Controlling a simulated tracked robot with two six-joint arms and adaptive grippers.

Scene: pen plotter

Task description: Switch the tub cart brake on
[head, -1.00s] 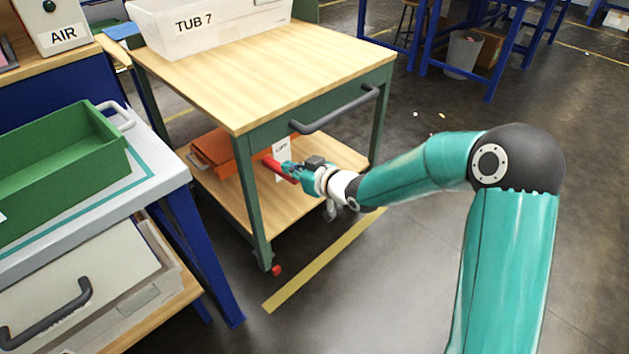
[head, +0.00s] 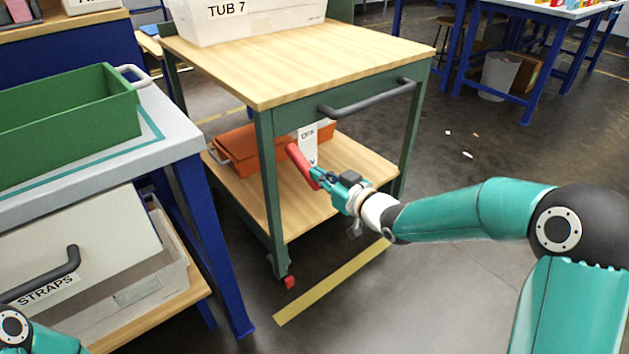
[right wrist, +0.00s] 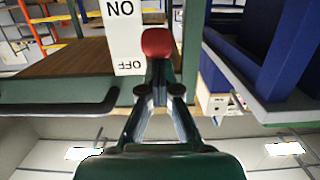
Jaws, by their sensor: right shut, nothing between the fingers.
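The tub cart (head: 285,80) has a wooden top, green frame and lower shelf. Its red brake lever (head: 301,163) slants down and right in front of a white ON/OFF plate (head: 308,150). The plate (right wrist: 124,40) and the red lever end (right wrist: 158,43) also show in the right wrist view. My right gripper (head: 317,179) is shut and empty, with its fingertips at the lower end of the lever; I cannot tell whether they touch it. In the right wrist view its fingers (right wrist: 158,90) meet just short of the red end. My left gripper is out of view.
A white tub marked TUB 7 (head: 240,22) stands on the cart top. A dark handle (head: 367,98) juts from the cart's side above my right gripper. An orange bin (head: 242,150) sits on the lower shelf. A workbench (head: 178,132) stands at left; open floor lies right.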

